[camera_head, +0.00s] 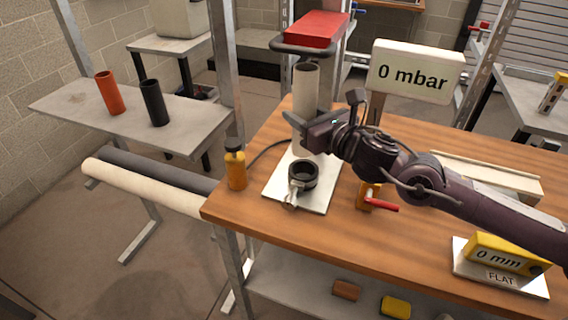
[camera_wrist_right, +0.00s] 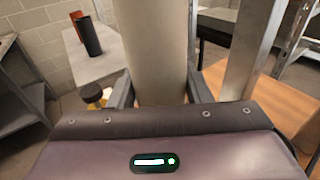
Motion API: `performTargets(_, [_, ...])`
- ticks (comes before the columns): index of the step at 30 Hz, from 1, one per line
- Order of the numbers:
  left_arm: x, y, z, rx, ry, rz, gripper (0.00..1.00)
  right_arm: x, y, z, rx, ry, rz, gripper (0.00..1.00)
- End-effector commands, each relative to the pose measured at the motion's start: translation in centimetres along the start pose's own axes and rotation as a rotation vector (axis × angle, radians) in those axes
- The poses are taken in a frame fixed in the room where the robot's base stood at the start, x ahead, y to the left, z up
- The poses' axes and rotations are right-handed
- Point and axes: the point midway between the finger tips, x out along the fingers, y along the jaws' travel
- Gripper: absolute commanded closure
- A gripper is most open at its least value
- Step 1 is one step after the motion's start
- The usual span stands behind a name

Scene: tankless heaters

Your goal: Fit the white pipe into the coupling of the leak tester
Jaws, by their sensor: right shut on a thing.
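The white pipe (camera_head: 306,88) stands upright in the head view, behind the black ring coupling (camera_head: 303,175) of the leak tester. My right gripper (camera_head: 296,124) is shut on the pipe around its middle; in the right wrist view the pipe (camera_wrist_right: 148,50) rises between the two fingers. The coupling sits on a white base plate (camera_head: 318,200) with a metal clamp at its front, and its opening looks empty. The pipe's lower end is partly hidden by my gripper, so I cannot tell whether it touches the plate. The display (camera_head: 417,70) reads 0 mbar. My left gripper is not in view.
A yellow bottle with a black cap (camera_head: 236,170) stands left of the plate. A red-handled valve (camera_head: 370,197) is to its right. A yellow 0 mm gauge (camera_head: 497,254) lies front right. Orange (camera_head: 109,93) and black (camera_head: 154,103) pipes stand on a grey side table.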

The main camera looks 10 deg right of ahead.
Motion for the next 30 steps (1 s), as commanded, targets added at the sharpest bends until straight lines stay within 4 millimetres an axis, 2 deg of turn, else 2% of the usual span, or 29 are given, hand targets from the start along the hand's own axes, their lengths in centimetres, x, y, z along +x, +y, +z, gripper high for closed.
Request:
performTargets(3, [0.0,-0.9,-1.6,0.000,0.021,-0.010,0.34,0.0,-0.2,-0.9,0.000,-0.007,-0.003,0.81])
performTargets(5, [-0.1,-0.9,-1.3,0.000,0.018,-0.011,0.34,0.0,-0.2,-2.1,0.002,-0.006,-0.003,0.81])
performTargets(9, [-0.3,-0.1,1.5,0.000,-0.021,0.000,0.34,0.2,-0.2,-4.6,0.002,-0.008,-0.003,0.81])
performTargets(12, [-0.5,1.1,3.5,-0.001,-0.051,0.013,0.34,0.3,-0.2,-5.8,0.001,-0.010,-0.004,0.81])
performTargets(15, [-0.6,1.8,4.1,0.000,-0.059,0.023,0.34,0.4,-0.2,-6.4,0.001,-0.011,-0.003,0.81])
performTargets(19, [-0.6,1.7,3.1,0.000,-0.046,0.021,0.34,0.4,-0.2,-7.8,0.001,-0.008,-0.004,0.81])
performTargets(23, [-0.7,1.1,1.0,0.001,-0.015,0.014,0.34,0.6,-0.2,-9.6,0.002,-0.009,-0.003,0.81])
performTargets(26, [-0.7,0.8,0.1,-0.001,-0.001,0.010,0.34,0.6,-0.2,-9.9,0.000,-0.012,-0.003,0.81])
performTargets(29, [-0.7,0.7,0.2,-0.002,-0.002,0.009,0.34,0.6,-0.2,-9.9,0.000,-0.012,-0.003,0.81])
performTargets(30, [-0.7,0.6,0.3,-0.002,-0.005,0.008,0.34,0.6,-0.2,-10.0,0.000,-0.010,-0.003,0.53])
